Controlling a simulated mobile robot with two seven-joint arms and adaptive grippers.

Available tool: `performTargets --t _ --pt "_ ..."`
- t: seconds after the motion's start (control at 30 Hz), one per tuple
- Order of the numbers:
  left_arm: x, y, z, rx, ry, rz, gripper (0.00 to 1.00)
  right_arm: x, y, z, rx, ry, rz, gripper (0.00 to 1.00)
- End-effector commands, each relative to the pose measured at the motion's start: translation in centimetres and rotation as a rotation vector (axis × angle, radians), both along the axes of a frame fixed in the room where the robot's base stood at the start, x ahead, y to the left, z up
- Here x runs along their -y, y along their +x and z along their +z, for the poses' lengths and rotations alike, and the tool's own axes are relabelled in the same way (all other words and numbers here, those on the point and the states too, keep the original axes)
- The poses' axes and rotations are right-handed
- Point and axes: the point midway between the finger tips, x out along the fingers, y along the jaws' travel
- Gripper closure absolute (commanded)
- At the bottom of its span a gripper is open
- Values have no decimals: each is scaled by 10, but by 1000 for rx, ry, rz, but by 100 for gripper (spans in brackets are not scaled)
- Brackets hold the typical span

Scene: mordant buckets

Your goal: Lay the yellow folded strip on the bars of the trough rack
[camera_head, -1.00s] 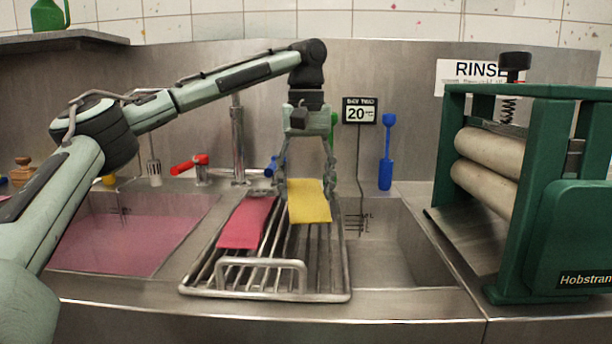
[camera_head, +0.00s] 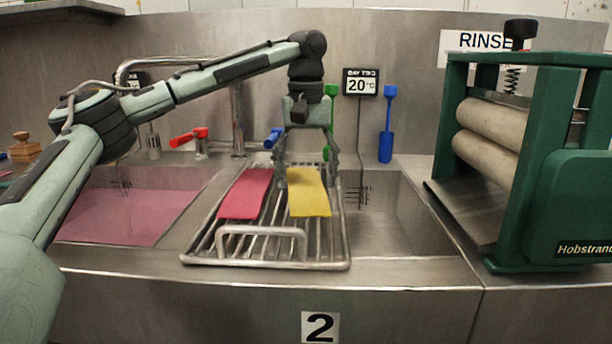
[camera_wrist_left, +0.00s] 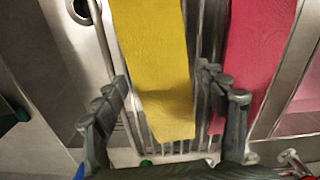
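The yellow folded strip (camera_head: 309,195) lies lengthwise on the bars of the trough rack (camera_head: 277,233), to the right of the red strip (camera_head: 245,195). Its near end appears level with the red strip's. My left gripper (camera_head: 307,180) is above the strip's far part. Its fingers stand apart, one on each side of the strip. In the left wrist view, the yellow strip (camera_wrist_left: 155,60) runs between the open fingers (camera_wrist_left: 165,85), with gaps visible beside it. The exact contact under its far end is partly hidden. My right gripper is not in view.
A green roller wringer (camera_head: 520,150) stands at the right. A pink-filled basin (camera_head: 125,215) is at the left. A tap (camera_head: 237,120) with red and blue handles, a temperature display (camera_head: 360,82) and a blue tool (camera_head: 387,125) are behind the rack. Bare bars remain right of the yellow strip.

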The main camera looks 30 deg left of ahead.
Motion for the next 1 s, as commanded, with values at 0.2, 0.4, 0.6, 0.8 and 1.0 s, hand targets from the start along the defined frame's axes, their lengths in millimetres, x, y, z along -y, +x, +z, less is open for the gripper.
performTargets --t 0.2,0.4,0.6,0.8,1.0 --pt "0 0 0 0 0 0 16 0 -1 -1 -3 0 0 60" --pt "0 0 2 0 0 0 16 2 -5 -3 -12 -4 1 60" --pt "1 0 29 2 -2 0 16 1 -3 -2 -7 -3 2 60" --pt "1 0 76 4 1 0 16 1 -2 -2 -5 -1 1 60" --pt "0 0 106 2 2 1 16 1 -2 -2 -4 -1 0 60"
